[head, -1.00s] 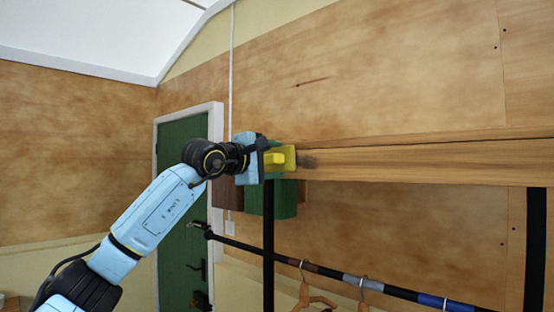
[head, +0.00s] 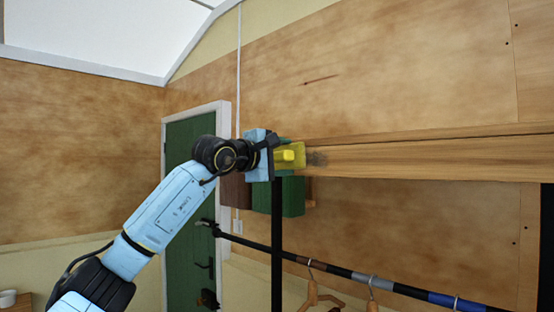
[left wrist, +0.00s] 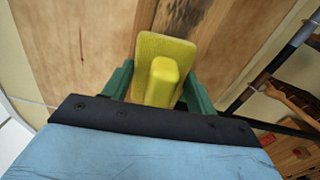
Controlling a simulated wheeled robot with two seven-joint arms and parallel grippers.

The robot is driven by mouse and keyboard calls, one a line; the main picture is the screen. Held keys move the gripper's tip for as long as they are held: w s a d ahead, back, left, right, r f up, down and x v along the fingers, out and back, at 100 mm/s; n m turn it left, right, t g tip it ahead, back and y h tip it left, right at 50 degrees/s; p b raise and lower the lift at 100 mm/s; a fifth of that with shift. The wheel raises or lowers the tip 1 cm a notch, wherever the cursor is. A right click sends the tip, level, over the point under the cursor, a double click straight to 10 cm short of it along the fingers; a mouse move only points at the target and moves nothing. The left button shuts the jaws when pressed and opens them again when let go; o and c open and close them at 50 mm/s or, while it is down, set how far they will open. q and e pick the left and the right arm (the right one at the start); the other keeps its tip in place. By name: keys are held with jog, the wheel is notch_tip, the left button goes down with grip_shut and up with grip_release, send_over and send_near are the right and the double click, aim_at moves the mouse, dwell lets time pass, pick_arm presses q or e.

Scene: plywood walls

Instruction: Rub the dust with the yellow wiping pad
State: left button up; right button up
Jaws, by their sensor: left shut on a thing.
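The yellow wiping pad (head: 291,157) is held in my left gripper (head: 284,155), whose arm comes in from the left. The pad is up at the wooden ledge; I cannot tell whether it touches it. In the left wrist view the pad (left wrist: 164,62) has a raised yellow grip, with a green finger (left wrist: 197,97) on each side of it. A dark dust patch (head: 317,158) lies on the ledge just right of the pad. The dust (left wrist: 183,15) also shows beyond the pad's far edge in the left wrist view. My right gripper is out of view.
The wooden ledge (head: 430,158) runs right along the plywood wall. Below it is a clothes rail (head: 345,272) with wooden hangers (head: 316,296). A green box (head: 292,196) sits under the gripper, and a green door (head: 187,240) stands behind my left arm.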

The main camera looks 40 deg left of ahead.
aim_at(328, 156)
pick_arm(q)
jog(key=shift+s+d+f+b, duration=0.1)
jog(key=shift+d+b, duration=0.2)
jog(key=shift+d, duration=0.9)
jog(key=shift+s+d+b, duration=0.1)
jog(key=shift+d+b, duration=0.2)
jog(key=shift+d, duration=0.85)
jog(key=shift+s+d+b, duration=0.2)
jog(key=shift+d+b, duration=0.25)
jog(key=shift+d, duration=2.4)
jog(key=shift+s+a+b, duration=0.1)
jog(key=shift+s+b, duration=0.4)
jog(key=shift+s, duration=0.15)
jog(key=shift+s+a+b, duration=0.2)
jog(key=shift+s+b, duration=0.65)
jog(key=shift+s, duration=1.45)
